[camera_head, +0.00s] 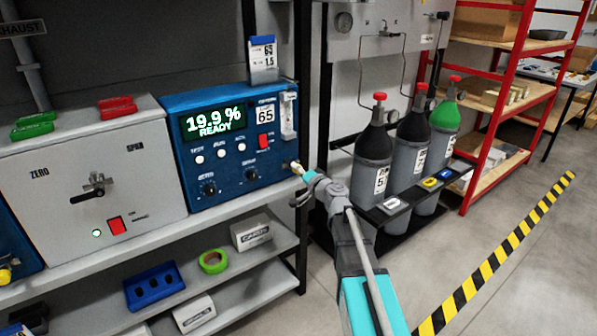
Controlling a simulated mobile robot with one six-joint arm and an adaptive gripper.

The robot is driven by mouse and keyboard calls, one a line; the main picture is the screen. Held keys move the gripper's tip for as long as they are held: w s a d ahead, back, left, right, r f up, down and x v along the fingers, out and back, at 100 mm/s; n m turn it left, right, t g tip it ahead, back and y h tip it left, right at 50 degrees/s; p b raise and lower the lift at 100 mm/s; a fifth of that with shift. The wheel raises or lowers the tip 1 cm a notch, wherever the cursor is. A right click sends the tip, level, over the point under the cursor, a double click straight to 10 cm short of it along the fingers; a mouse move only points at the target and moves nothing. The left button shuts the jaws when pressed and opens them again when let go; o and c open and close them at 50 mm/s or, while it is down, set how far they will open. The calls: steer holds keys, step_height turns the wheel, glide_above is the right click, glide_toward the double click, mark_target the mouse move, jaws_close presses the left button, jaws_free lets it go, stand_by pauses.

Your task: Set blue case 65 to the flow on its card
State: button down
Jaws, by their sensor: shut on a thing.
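The blue case 65 (227,185) stands on the shelf left of centre. Its green display (213,122) reads 19.9 % READY, and its label (265,114) reads 65. A card (263,65) with a blue top edge stands on the case and reads 65 and 1.5. A clear flow tube (289,115) sits upright at the case's right edge; its reading is too small to tell. My gripper (302,173) is at the lower right corner of the case, shut on a small pale and yellow knob (296,166). The fingers partly hide the knob.
A grey case (85,165) with ZERO and SPAN stands left of the blue case. Several gas cylinders (373,150) stand in a rack on the right, close to my arm. A lower shelf holds green tape (213,261) and boxes. Floor beyond the striped line is clear.

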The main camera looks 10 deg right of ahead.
steer(key=n, duration=0.4)
steer(key=shift+n, duration=0.3)
steer(key=n, duration=0.4)
steer(key=shift+n, duration=0.3)
steer(key=n, duration=0.4)
steer(key=shift+d, duration=0.1)
steer(key=n, duration=0.4)
steer(key=shift+n, duration=0.3)
steer(key=shift+c, duration=1.7)
jaws_free()
